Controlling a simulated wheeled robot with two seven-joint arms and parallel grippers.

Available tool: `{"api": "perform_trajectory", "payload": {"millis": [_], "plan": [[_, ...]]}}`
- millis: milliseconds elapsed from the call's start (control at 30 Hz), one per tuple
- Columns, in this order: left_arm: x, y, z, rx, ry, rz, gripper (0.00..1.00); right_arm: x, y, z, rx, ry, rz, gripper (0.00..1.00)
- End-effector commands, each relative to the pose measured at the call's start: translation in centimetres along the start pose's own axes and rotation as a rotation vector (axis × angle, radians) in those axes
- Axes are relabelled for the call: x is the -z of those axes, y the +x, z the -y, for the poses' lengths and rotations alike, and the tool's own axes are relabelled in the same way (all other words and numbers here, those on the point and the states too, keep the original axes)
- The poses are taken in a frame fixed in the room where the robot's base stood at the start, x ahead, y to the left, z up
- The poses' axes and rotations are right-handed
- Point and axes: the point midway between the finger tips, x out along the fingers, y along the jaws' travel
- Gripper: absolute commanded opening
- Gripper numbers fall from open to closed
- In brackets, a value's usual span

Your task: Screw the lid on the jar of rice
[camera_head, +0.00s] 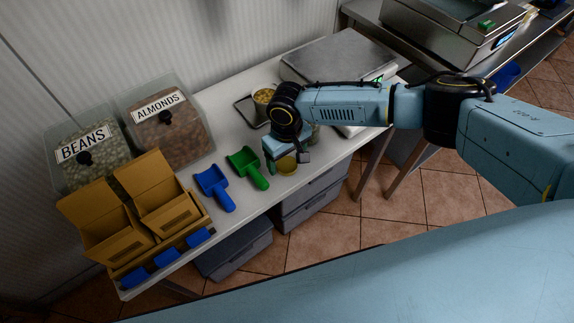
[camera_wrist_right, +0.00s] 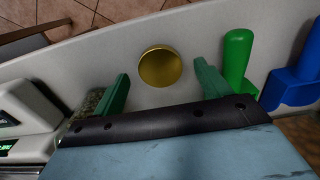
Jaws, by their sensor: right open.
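A round gold lid (camera_head: 288,166) lies flat on the white table near its front edge. In the right wrist view the lid (camera_wrist_right: 159,68) shows between the two green fingers, with a gap on either side. My right gripper (camera_head: 284,161) is open and empty, pointing down over the lid. A glass jar (camera_head: 315,132) stands just behind it, mostly hidden by the gripper and arm. In the right wrist view a sliver of the jar (camera_wrist_right: 92,102) with grainy contents shows beside the left finger; what it holds is unclear. My left gripper is out of view.
A green scoop (camera_head: 247,167) and a blue scoop (camera_head: 215,187) lie left of the gripper. An open container with yellowish contents (camera_head: 263,96) and a scale (camera_head: 338,57) stand behind. Bins of beans (camera_head: 85,155) and almonds (camera_head: 168,125) and cardboard boxes (camera_head: 120,235) fill the left.

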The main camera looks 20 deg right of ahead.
Motion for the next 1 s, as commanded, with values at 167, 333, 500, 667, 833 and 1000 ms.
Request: {"api": "perform_trajectory", "payload": {"millis": [167,333,500,667,833,1000], "plan": [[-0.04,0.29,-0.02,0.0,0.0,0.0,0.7,-0.02,1.21,-0.03,-0.001,0.0,0.0,0.76],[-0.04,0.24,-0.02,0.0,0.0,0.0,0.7,-0.04,1.16,-0.01,0.0,0.0,0.0,0.76],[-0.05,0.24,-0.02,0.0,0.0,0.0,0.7,-0.05,1.15,0.0,0.0,0.0,0.0,0.71],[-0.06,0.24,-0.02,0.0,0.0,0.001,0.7,-0.05,1.15,-0.01,0.0,0.0,0.001,0.5],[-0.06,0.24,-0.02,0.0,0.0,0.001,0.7,-0.06,1.15,-0.01,0.0,0.0,0.001,0.29],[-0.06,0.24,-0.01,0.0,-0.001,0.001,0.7,-0.05,1.15,-0.02,0.0,0.0,0.001,0.29]]}}
